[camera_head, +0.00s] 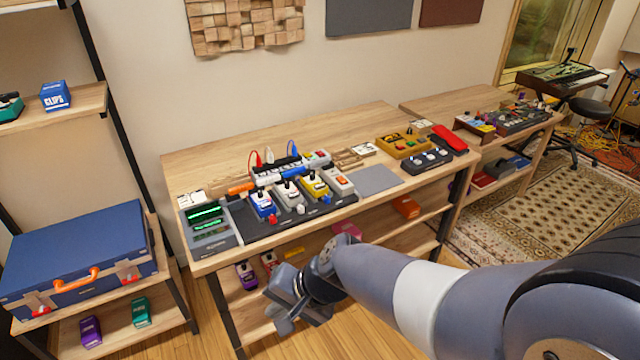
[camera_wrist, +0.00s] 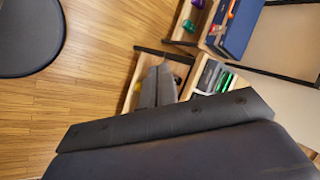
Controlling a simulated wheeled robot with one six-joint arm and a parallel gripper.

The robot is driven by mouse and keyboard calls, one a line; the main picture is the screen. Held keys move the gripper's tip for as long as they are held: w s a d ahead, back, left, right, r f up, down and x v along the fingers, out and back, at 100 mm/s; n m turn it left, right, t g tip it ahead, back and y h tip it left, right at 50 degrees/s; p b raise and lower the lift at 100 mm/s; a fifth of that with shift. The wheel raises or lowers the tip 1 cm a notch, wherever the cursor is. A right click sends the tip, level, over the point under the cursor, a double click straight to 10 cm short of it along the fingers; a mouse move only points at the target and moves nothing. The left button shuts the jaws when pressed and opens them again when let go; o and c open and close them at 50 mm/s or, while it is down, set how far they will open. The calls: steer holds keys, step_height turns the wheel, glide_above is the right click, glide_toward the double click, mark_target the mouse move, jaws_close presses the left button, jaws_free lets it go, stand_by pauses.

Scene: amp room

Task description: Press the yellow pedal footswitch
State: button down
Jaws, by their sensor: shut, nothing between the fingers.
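The yellow pedal (camera_head: 314,186) stands on a black pedalboard (camera_head: 250,222) on the wooden table, between a grey pedal (camera_head: 288,195) on its left and a pale grey pedal with an orange patch (camera_head: 338,181) on its right. Its footswitch is too small to make out clearly. My gripper (camera_head: 282,308) is in front of the table, lower in the picture than the pedalboard and apart from the pedals. It is shut and empty. In the wrist view the closed fingers (camera_wrist: 158,88) point toward the shelving; I cannot make out the yellow pedal there.
A blue pedal (camera_head: 263,203) stands at the board's left. A device with a green display (camera_head: 208,222) is at the table's left end. A mustard multi-pedal (camera_head: 403,145) and a red pedal (camera_head: 449,138) are to the right. A blue case (camera_head: 80,255) sits on the left shelf.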

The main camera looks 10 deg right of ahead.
steer(key=w+a+f+m, duration=0.2)
steer(key=a+m, duration=0.1)
steer(key=a, duration=0.2)
steer(key=w+a+f+m+y+p, duration=0.1)
steer(key=w+a+f+m, duration=0.1)
steer(key=a, duration=0.4)
steer(key=w+a+f+m, duration=0.1)
steer(key=w+a+m, duration=0.1)
steer(key=a+m, duration=0.2)
steer(key=shift+w+a+f+t+y+p, duration=0.4)
steer(key=shift+a, duration=0.25)
